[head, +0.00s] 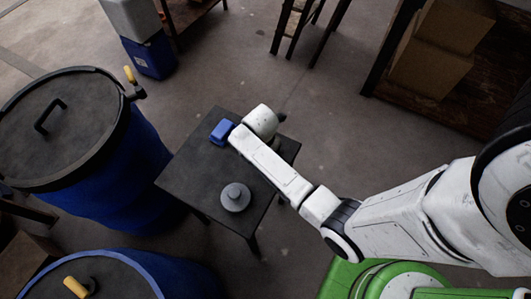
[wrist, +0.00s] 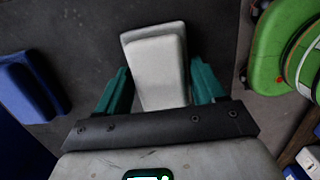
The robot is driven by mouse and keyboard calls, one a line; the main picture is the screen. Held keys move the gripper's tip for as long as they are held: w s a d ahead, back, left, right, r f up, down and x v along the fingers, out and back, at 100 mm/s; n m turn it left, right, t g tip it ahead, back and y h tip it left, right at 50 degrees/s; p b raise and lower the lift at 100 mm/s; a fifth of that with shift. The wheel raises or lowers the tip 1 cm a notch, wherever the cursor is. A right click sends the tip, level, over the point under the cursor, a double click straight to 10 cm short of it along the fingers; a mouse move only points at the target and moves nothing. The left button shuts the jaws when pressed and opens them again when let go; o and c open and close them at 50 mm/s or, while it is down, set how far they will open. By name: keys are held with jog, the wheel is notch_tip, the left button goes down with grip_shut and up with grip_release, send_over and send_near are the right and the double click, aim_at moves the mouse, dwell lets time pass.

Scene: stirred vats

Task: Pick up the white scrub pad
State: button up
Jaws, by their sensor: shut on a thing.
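The white scrub pad (wrist: 155,65) is a pale block with a stepped, rounded top. In the wrist view it sits between the two green fingers of my gripper (wrist: 160,82), which is shut on it. The dark tabletop lies behind the pad; I cannot tell whether the pad touches it. In the head view my wrist (head: 262,122) is over the far right part of the small dark table (head: 197,178), and the fingers and pad are hidden beneath it.
A blue block (head: 221,131) lies on the table left of my wrist; it also shows in the wrist view (wrist: 30,88). A grey round lidded thing (head: 235,197) stands near the table's front. Blue vats (head: 110,185) stand left. Shelving with boxes (head: 430,60) is at upper right.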

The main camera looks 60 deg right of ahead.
jog(key=c, duration=0.5)
jog(key=shift+r, duration=0.1)
jog(key=shift+r, duration=0.5)
jog(key=s+a+r, duration=0.2)
jog(key=s+r, duration=0.2)
jog(key=s+a+r, duration=0.3)
jog(key=r, duration=0.1)
jog(key=s+a+r, duration=0.3)
jog(key=s, duration=0.1)
jog(key=shift+s+r, duration=0.3)
jog(key=shift+r, duration=0.1)
